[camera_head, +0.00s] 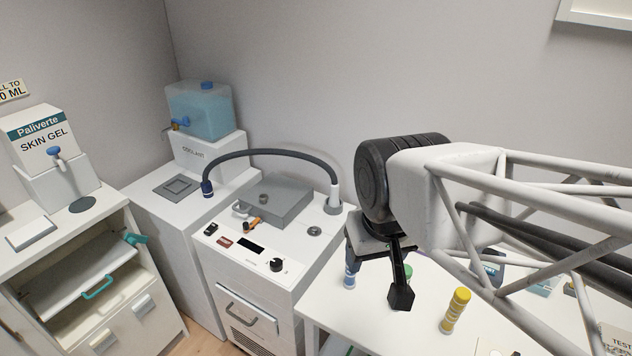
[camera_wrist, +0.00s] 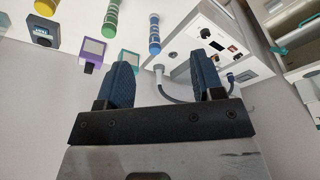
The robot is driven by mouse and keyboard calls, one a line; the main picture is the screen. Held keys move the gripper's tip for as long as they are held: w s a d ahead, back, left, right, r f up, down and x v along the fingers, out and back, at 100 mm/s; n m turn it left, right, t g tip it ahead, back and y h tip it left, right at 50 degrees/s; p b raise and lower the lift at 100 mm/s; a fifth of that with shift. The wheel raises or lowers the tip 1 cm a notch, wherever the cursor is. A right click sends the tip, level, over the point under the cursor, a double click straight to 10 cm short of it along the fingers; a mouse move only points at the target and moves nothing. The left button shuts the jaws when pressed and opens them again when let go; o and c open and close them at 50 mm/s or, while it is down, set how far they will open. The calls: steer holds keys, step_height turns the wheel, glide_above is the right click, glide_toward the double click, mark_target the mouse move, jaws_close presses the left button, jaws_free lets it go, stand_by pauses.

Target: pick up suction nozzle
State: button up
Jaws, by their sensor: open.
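A dark ribbed hose arches over the white machine, and a dark blue nozzle (camera_head: 207,188) hangs at its left end; this looks like the suction nozzle, though no label confirms it. In the wrist view the hose (camera_wrist: 178,98) curves behind my fingers, and its dark blue end (camera_wrist: 230,78) shows just right of the right finger. My gripper (camera_wrist: 161,65) is open, with nothing between its fingers. In the head view my gripper (camera_head: 395,280) is above the right-hand table, right of the machine and well apart from the nozzle.
The white machine (camera_head: 245,262) carries a grey box (camera_head: 285,196), a knob and an orange-handled item. Banded blue (camera_head: 349,277) and yellow (camera_head: 456,310) cylinders stand on the right table, with a green one (camera_wrist: 112,18) and small boxes. A coolant tank (camera_head: 200,110) stands behind left; an open drawer is far left.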

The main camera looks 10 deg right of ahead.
steer(key=m+t+h, duration=0.1)
steer(key=m+t, duration=0.1)
steer(key=t, duration=0.6)
glide_above(334, 188)
steer(key=s+a, duration=0.6)
steer(key=s, duration=0.5)
step_height(334, 188, down, 14)
steer(key=w+d+f+h, duration=0.1)
steer(key=w+f, duration=0.1)
steer(key=f, duration=0.1)
steer(key=w+d+f+t, duration=0.1)
steer(key=w+d+f, duration=0.1)
steer(key=f, duration=0.1)
steer(key=w+d+f+m+t+h, duration=0.1)
steer(key=w+f, duration=0.1)
steer(key=f, duration=0.1)
steer(key=shift+w+d+h, duration=0.15)
steer(key=shift+w+h, duration=0.15)
steer(key=shift+w, duration=0.1)
steer(key=shift+w+d+f, duration=0.2)
steer(key=shift+f, duration=0.05)
steer(key=shift+w, duration=0.1)
steer(key=shift+x, duration=1.15)
